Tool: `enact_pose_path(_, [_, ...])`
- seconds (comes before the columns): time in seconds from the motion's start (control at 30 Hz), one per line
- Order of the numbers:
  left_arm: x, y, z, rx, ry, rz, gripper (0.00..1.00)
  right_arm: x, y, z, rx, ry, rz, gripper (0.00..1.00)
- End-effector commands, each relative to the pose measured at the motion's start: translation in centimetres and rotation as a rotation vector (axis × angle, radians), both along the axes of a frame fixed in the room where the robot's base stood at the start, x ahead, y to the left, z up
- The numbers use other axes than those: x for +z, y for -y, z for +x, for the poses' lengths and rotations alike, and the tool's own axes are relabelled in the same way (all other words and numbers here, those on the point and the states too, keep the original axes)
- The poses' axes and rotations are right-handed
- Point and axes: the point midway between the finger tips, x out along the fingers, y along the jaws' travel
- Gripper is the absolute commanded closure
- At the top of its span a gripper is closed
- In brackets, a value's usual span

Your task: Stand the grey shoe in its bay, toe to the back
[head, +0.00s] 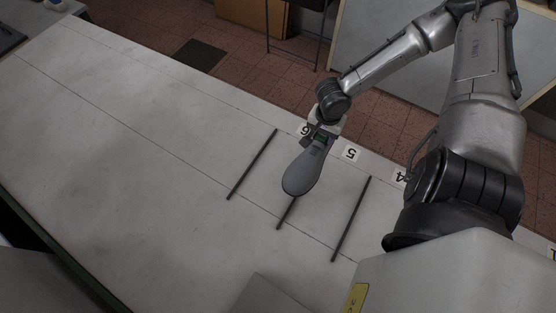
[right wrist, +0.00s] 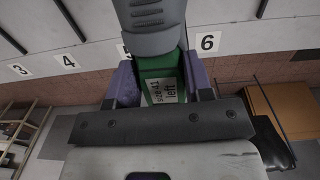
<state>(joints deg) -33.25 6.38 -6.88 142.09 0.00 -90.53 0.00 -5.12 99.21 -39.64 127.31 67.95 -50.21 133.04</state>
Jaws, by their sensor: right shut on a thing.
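The grey shoe (head: 304,172) is held in my right gripper (head: 321,135), above the white table. Its wide rounded end points toward the bottom of the head view, away from the gripper. In the right wrist view my right gripper (right wrist: 160,78) is shut on a green block (right wrist: 162,84) labelled "size 41 left" at the end of the grey shoe (right wrist: 151,28). The shoe hides part of the middle dark divider (head: 286,213). I cannot tell its exact height. My left gripper is not in view.
Dark dividers stand left (head: 252,165) and right (head: 351,220) of the shoe. Number cards 6 (head: 305,130), 5 (head: 351,153) and 4 (head: 400,175) line the table's far edge. The white table (head: 130,120) is clear to the left.

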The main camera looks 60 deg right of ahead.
Motion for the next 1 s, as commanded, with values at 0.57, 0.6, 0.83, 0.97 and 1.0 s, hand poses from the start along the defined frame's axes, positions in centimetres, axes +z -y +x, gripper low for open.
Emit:
enact_pose_path(0.57, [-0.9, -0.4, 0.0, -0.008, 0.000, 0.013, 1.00, -3.9, -3.4, 5.5, -0.010, 0.007, 0.008, 1.00])
enact_pose_path(0.6, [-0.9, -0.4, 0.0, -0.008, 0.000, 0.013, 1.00, -4.1, -3.7, 6.0, -0.010, 0.007, 0.009, 1.00])
enact_pose_path(0.83, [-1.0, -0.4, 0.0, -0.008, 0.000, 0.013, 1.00, -5.8, -5.1, 8.4, -0.009, 0.006, 0.005, 1.00])
enact_pose_path(0.97, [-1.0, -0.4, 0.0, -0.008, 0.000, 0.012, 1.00, -6.5, -5.7, 9.2, -0.009, 0.004, 0.004, 1.00])
enact_pose_path(1.0, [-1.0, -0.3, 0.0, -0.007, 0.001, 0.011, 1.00, -6.6, -5.8, 9.4, -0.009, 0.004, 0.004, 1.00])
